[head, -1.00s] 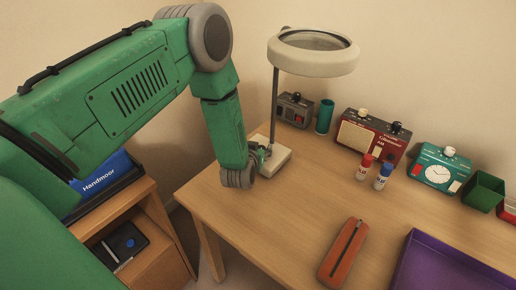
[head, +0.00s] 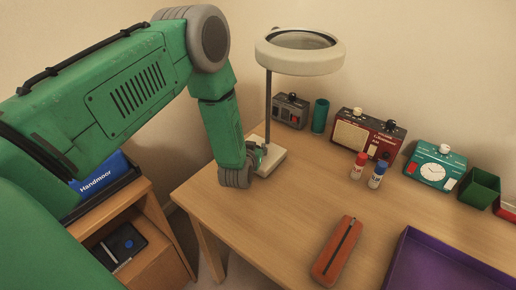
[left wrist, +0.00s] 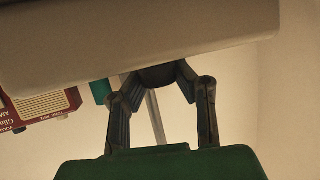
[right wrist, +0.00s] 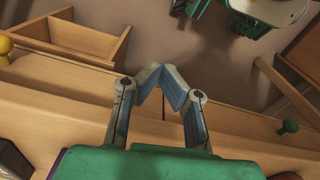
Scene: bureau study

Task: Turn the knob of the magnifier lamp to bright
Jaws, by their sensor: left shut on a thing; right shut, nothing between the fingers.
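The magnifier lamp stands at the far left part of the desk, with a cream ring head (head: 300,62), a thin dark post (head: 268,105) and a cream base (head: 272,160). My left gripper (head: 257,157) is low at the left of the base, its fingers mostly hidden by my arm. In the left wrist view, the left gripper (left wrist: 158,78) is shut on a dark rounded thing, most likely the lamp's knob, beside a large cream surface. The knob's setting cannot be made out. My right gripper (right wrist: 160,75) is shut and empty in the right wrist view, above wooden furniture.
Bare desk (head: 270,215) lies in front.

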